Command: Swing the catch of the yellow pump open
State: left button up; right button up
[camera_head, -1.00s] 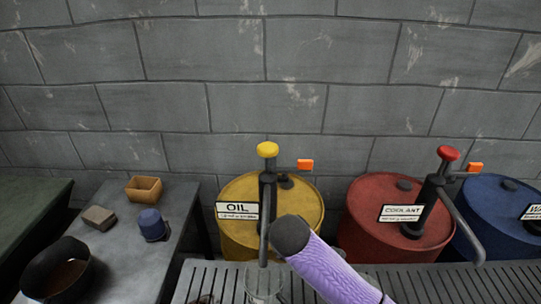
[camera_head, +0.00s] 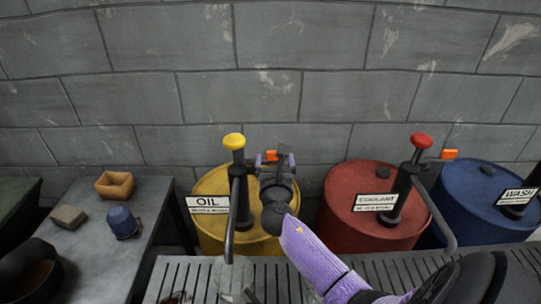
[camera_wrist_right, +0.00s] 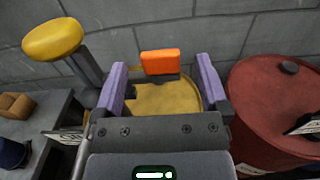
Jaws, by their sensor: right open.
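The yellow pump (camera_head: 234,143) stands on the yellow drum labelled OIL (camera_head: 212,230); its yellow knob (camera_wrist_right: 53,39) is at the left of the right wrist view. Its orange catch (camera_wrist_right: 160,62) lies ahead, between the purple fingers of my right gripper (camera_wrist_right: 161,85), with a gap to each finger. In the head view the right gripper (camera_head: 275,158) is over the drum, just right of the pump post, and hides most of the catch. The gripper is open and empty. My left gripper is not in view.
A red drum (camera_head: 345,222) with its red-knobbed pump stands to the right, then a blue drum (camera_head: 462,205). A grey bench (camera_head: 85,258) with small boxes is at the left. A slatted rack (camera_head: 185,273) runs in front; a block wall is behind.

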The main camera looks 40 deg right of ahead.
aim_at(274, 154)
jog(key=shift+b+x, duration=0.4)
jog(key=shift+x, duration=1.35)
grip_shut()
